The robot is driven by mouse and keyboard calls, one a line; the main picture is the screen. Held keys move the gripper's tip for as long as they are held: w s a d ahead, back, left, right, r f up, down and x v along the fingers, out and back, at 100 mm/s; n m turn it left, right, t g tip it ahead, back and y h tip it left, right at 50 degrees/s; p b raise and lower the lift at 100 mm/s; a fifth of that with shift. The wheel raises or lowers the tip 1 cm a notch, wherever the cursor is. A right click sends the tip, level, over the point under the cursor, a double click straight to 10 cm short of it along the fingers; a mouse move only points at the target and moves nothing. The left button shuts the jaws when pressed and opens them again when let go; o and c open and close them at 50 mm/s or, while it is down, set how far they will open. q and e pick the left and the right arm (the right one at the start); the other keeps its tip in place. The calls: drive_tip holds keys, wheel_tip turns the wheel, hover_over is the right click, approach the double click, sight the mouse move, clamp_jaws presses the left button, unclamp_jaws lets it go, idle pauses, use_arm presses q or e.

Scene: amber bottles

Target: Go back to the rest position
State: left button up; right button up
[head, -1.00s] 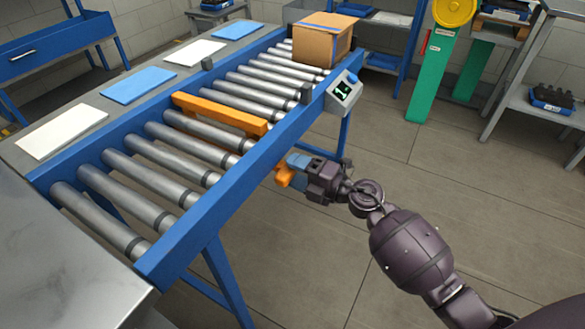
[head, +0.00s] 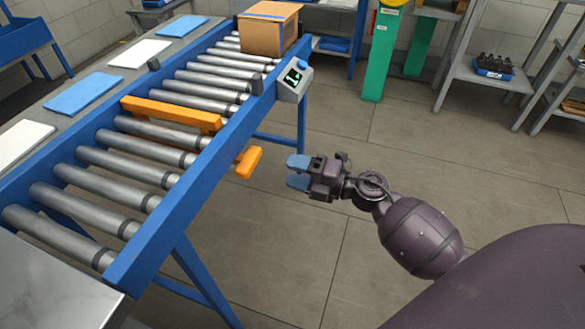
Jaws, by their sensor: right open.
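My right gripper (head: 298,173) is open and empty, with blue fingertips pointing left. It is to the right of the orange handle (head: 248,162) on the conveyor's near side, with a clear gap between them. An orange bar (head: 172,114) lies across the rollers, in line with the handle. My left gripper is out of the view. No amber bottles can be made out clearly.
The blue-framed roller conveyor (head: 160,233) runs from lower left to the back. A cardboard box (head: 268,33) sits at its far end. A small control box (head: 294,81) is on its side rail. A grey shelf (head: 484,82) stands at upper right. The floor beside my right arm is clear.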

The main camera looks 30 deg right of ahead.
drive_tip(key=s+d+r+m+t+h+p, duration=0.2)
drive_tip(key=s+m+h+p, duration=0.15)
drive_tip(key=s+m, duration=0.2)
drive_tip(key=s+d+r+m+t+h+p, duration=0.1)
drive_tip(key=s+m+t+h+p, duration=0.1)
drive_tip(key=s+m+h, duration=0.35)
use_arm(q)
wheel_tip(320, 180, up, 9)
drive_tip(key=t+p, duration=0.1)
drive_tip(key=p, duration=0.5)
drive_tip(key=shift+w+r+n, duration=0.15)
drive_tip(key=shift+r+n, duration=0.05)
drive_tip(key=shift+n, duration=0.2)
use_arm(e)
drive_tip(key=s+a+f+m+g+h, duration=0.1)
drive_tip(key=s+f+m+g, duration=0.2)
drive_tip(key=s+m, duration=0.3)
drive_tip(key=s+a+f+m+g+h, duration=0.1)
drive_tip(key=s+f+m+g, duration=0.2)
drive_tip(key=s+m, duration=0.4)
drive_tip(key=s+g, duration=0.1)
drive_tip(key=s, duration=0.3)
drive_tip(key=shift+s+a, duration=0.25)
drive_tip(key=shift+a, duration=0.1)
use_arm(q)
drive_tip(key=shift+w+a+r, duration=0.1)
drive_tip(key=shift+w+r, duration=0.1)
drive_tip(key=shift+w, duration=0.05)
use_arm(e)
drive_tip(key=shift+f, duration=0.1)
